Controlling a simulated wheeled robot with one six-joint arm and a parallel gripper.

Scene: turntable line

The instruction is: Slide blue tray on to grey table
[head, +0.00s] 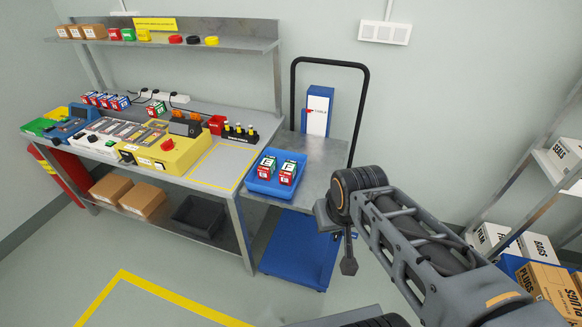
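The blue tray (262,189) holds two red, white and green boxes (266,168), (288,173) with letters on them. It sits at the left side of the metal cart top (325,158), close beside the right edge of the grey table (236,150). A yellow-outlined area (222,165) on that table lies just left of the tray and is empty. My gripper (348,266) points down in front of the cart, to the right of the tray and apart from it. My wrist partly hides it, and its opening cannot be made out.
The cart has a black push handle (330,62), a blue and white upright box (318,112) at its back and a blue lower deck (300,252). A yellow device (165,148) and a dark bottle rack (240,134) border the outlined area. A shelf with boxes (555,285) stands right.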

